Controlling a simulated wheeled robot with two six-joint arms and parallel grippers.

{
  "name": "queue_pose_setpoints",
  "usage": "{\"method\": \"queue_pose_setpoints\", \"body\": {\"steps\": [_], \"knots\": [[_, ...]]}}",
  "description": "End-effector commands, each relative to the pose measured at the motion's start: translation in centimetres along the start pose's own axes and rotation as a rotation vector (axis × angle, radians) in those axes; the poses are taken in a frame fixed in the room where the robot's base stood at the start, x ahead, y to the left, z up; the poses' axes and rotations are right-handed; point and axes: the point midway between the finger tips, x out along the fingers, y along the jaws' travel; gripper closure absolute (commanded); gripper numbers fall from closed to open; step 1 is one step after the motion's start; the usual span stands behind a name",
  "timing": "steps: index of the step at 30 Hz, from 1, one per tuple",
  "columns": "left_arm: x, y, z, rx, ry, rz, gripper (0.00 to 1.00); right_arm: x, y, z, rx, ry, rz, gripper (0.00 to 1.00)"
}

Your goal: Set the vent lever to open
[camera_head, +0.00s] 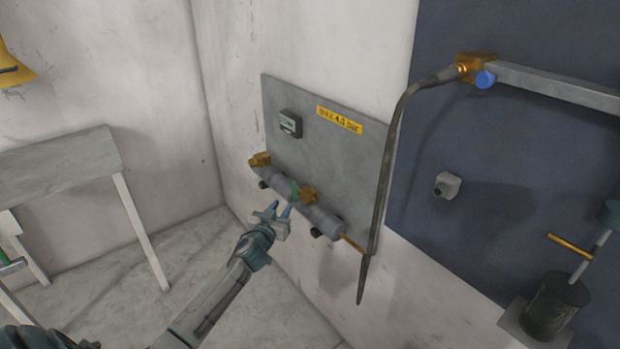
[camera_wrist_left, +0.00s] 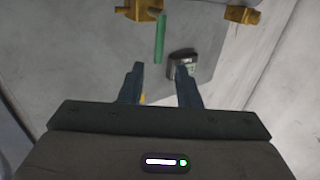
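The green lever (camera_head: 294,190), which I take for the vent lever, stands next to a brass fitting (camera_head: 308,194) on the grey pipe of the wall panel. In the left wrist view the green lever (camera_wrist_left: 160,38) hangs from a brass fitting (camera_wrist_left: 145,9), just beyond the fingertips. My left gripper (camera_head: 279,207) is in front of the pipe, close to the lever, with its blue fingers apart. In the left wrist view the left gripper (camera_wrist_left: 161,76) is open and nothing is between its fingers. Contact with the lever cannot be told. My right gripper is not seen.
The grey panel (camera_head: 330,155) carries a small display box (camera_head: 290,123) and a yellow pressure label (camera_head: 339,120). A dark hose (camera_head: 384,180) hangs right of the panel. A grey table (camera_head: 60,165) stands left. A dark cylinder (camera_head: 553,305) is at lower right.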

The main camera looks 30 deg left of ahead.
Motion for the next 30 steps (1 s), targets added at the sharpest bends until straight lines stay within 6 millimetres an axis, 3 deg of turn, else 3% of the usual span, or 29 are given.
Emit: {"method": "queue_pose_setpoints", "body": {"steps": [7,14,21,30], "knots": [[2.0,0.0,-0.9,-0.005,0.012,0.001,0.7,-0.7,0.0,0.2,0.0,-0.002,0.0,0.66],[6.0,0.1,-1.0,-0.005,0.012,0.002,0.7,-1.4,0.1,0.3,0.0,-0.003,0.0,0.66],[9.4,0.1,-0.6,-0.004,0.011,0.002,0.7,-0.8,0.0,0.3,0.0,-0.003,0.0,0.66],[10.9,0.1,-0.7,-0.004,0.01,0.003,0.7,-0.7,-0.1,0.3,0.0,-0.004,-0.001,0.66]]}}
